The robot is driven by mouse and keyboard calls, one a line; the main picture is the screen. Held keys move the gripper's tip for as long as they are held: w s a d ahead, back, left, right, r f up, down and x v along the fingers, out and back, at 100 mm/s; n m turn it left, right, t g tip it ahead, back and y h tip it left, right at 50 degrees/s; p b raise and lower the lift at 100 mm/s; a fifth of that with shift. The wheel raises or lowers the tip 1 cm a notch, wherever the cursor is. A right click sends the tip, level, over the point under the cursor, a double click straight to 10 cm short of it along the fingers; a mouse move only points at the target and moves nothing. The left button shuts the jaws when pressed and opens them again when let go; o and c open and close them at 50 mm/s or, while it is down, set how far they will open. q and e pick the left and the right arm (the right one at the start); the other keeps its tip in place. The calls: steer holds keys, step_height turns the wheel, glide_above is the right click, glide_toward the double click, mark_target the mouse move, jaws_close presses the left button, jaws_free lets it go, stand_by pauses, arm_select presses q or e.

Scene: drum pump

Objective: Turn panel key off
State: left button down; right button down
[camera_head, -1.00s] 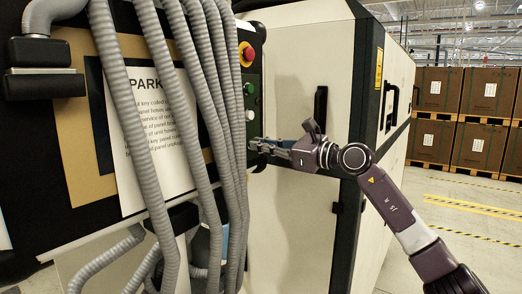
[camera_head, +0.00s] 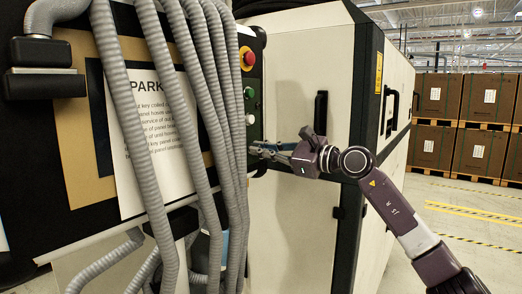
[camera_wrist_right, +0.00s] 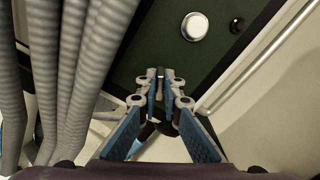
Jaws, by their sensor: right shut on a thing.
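The control panel (camera_head: 257,75) is a narrow dark plate on the machine in the head view. It carries a red button on yellow (camera_head: 248,56), a green button (camera_head: 249,92) and a white button (camera_head: 250,119). My right gripper (camera_head: 257,149) is at the panel's lower end, below the white button. In the right wrist view its fingers (camera_wrist_right: 161,76) are closed together on a small grey piece, which looks like the panel key (camera_wrist_right: 161,72). The fingers hide most of the key, so its angle cannot be told. My left gripper is not in view.
Grey corrugated hoses (camera_head: 205,110) hang just left of the panel, close to my right gripper. A white sign (camera_head: 160,140) is behind them. The pale cabinet door (camera_head: 290,220) has a black handle (camera_head: 320,112). Brown boxes (camera_head: 435,95) are stacked far right.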

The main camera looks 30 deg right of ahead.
steer(key=c, duration=2.1)
jaws_free()
steer(key=v, duration=1.2)
